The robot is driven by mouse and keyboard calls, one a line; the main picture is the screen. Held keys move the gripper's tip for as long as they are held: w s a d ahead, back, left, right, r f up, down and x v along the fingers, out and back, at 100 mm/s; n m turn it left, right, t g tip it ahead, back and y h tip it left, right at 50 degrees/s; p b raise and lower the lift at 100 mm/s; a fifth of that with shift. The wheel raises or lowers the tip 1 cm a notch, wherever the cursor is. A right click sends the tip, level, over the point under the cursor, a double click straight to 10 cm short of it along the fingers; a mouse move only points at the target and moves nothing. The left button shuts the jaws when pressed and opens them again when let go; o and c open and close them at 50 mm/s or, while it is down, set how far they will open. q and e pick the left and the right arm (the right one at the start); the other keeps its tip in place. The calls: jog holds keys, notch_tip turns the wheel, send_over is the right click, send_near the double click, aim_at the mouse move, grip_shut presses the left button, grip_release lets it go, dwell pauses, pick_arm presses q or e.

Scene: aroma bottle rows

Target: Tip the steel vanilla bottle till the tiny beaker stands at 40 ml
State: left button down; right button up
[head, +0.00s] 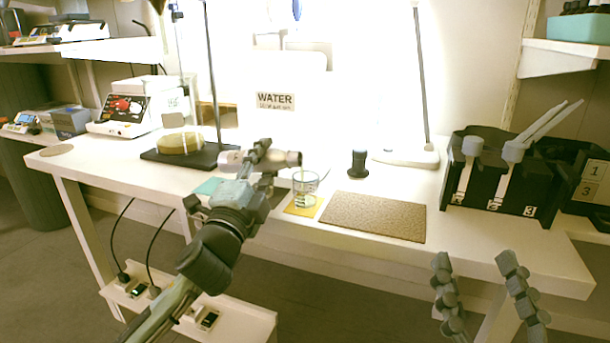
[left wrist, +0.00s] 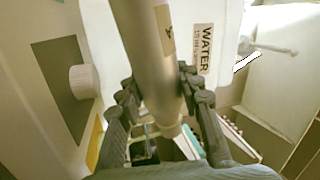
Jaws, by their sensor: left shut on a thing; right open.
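The steel bottle (head: 289,158) is in my left gripper (head: 260,155), tipped to lie nearly level, with one end pointing right toward the beaker. In the left wrist view the bottle (left wrist: 158,75) passes between the fingers of the left gripper (left wrist: 158,88) and carries a tan label whose text I cannot read. The tiny clear beaker (head: 305,188) stands upright on a yellow mat (head: 295,211), just below and right of the bottle's end. Its liquid level and any stream are too small to tell. My right gripper (head: 474,268) is open and empty, below the table's front edge.
A brown mat (head: 375,216) lies right of the beaker, with a dark cylinder (head: 358,164) behind it. A black numbered rack (head: 500,185) stands at the right. A scale-like instrument (head: 125,112) and a stand base (head: 195,156) are at the left. A WATER sign (head: 275,101) is behind.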

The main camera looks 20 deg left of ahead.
pick_arm(q)
jog(key=shift+r+m+p, duration=0.25)
jog(key=shift+m+p, duration=0.15)
jog(key=shift+p, duration=0.15)
dwell(1.3)
jog(key=shift+f+n+b, duration=0.4)
jog(key=shift+f+n, duration=0.05)
jog(key=shift+n, duration=0.35)
jog(key=shift+a+f+n+y, duration=0.15)
jog(key=shift+n+y, duration=0.15)
jog(key=shift+n, duration=0.2)
jog(key=shift+a+f+n+y, duration=0.1)
jog(key=shift+n+y, duration=0.2)
jog(key=shift+n, duration=0.2)
jog(key=r+n+p, duration=0.1)
jog(key=r+n+y+p, duration=0.1)
jog(key=n, duration=0.1)
jog(key=r+n+g+p, duration=0.1)
jog(key=shift+d+r+p, duration=0.35)
jog(key=shift+d+p, duration=0.05)
jog(key=shift+d+r+n+y+p, duration=0.1)
jog(key=shift+r+n+y+p, duration=0.2)
jog(key=shift+n+p, duration=0.35)
jog(key=shift+d+r+n+y+p, duration=0.1)
jog(key=shift+r+n+y+p, duration=0.2)
jog(key=shift+n, duration=0.55)
